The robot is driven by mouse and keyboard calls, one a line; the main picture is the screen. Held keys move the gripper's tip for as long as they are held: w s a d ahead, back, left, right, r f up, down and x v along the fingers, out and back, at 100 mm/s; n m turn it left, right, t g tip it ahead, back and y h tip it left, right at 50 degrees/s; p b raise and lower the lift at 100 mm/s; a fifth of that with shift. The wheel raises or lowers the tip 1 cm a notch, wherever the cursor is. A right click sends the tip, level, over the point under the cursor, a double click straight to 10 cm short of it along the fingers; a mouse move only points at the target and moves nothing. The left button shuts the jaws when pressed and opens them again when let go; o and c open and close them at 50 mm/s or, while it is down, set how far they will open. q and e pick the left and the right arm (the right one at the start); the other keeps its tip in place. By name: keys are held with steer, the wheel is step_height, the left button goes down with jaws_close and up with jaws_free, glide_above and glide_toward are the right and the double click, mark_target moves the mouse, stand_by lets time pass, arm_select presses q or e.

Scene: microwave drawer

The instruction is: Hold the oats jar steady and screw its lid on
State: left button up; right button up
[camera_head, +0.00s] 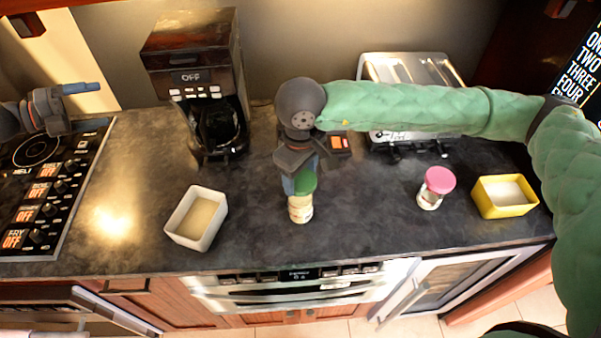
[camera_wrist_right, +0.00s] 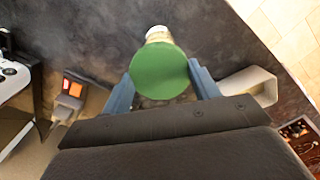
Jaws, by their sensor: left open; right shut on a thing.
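The oats jar (camera_head: 300,209) stands upright on the dark counter near its front edge. Its pale side also shows past the lid in the right wrist view (camera_wrist_right: 157,33). The green lid (camera_head: 305,183) is just above the jar mouth; the right wrist view shows its round flat top (camera_wrist_right: 160,70). I cannot tell whether lid and jar touch. My right gripper (camera_head: 302,180) points down and is shut on the lid, one blue finger on each side. My left gripper (camera_head: 82,90) is open and empty over the stove at the far left, well away from the jar.
A white open box (camera_head: 183,236) stands left of the jar. A pink-lidded jar (camera_head: 438,186) and a yellow box (camera_head: 489,209) stand right. Behind are a coffee maker (camera_head: 190,65) and a toaster (camera_head: 385,68). The counter immediately beside the oats jar is clear.

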mark_target(296, 207)
arm_select(q)
steer(key=s+d+r+m+g+h, duration=0.1)
steer(key=s+d+r+m+g, duration=0.15)
steer(key=d+m, duration=0.6)
steer(key=s+d+r+m+g+h, duration=0.1)
steer(key=s+d+m+g, duration=0.25)
steer(key=d, duration=0.95)
steer(key=s+d+f+m+y, duration=0.1)
steer(key=s+d+f+m, duration=0.2)
steer(key=d+f, duration=0.2)
steer(key=s+d+f+m+y, duration=0.1)
steer(key=s+d+f+m, duration=0.2)
steer(key=d+f, duration=0.3)
steer(key=s+d+f+m+g+y, duration=0.1)
steer(key=s+d+f+m, duration=0.2)
steer(key=f, duration=0.7)
steer(key=shift+s+d+f, duration=0.1)
steer(key=shift+s+d, duration=0.35)
steer(key=shift+d, duration=0.15)
steer(key=shift+s+d+f, duration=0.1)
steer(key=shift+s+d, duration=0.3)
steer(key=shift+d, duration=0.2)
steer(key=shift+x, duration=4.7)
steer(key=shift+d, duration=0.1)
steer(key=c, duration=1.1)
